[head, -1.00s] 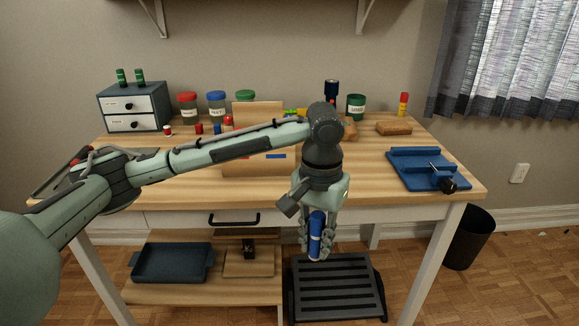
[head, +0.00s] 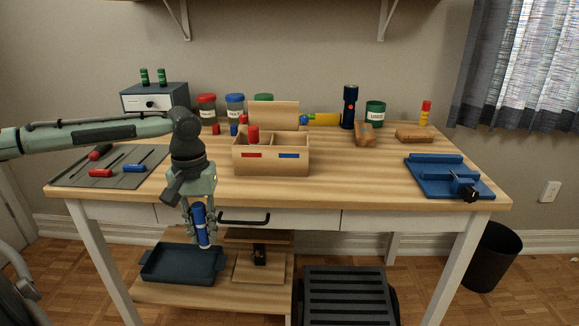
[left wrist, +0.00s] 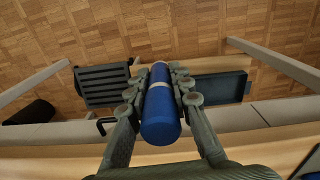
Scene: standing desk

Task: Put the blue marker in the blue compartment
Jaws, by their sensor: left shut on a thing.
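My left gripper (head: 203,236) is shut on the blue marker (head: 200,222), which hangs roughly upright in front of the desk's front edge. In the left wrist view the blue marker (left wrist: 160,108) lies between the fingers, a pale band around it. A wooden box (head: 271,169) stands on the desk, right of and behind the gripper. Its front has a red label at left and a blue label (head: 289,156) at right, marking the blue compartment. My right gripper is not in view.
A grey mat (head: 67,178) with screwdrivers lies at left. A blue vise-like fixture (head: 435,177) sits at right. Jars, a flashlight (head: 349,107) and wood blocks line the back. A dark tray (head: 183,265) is on the lower shelf.

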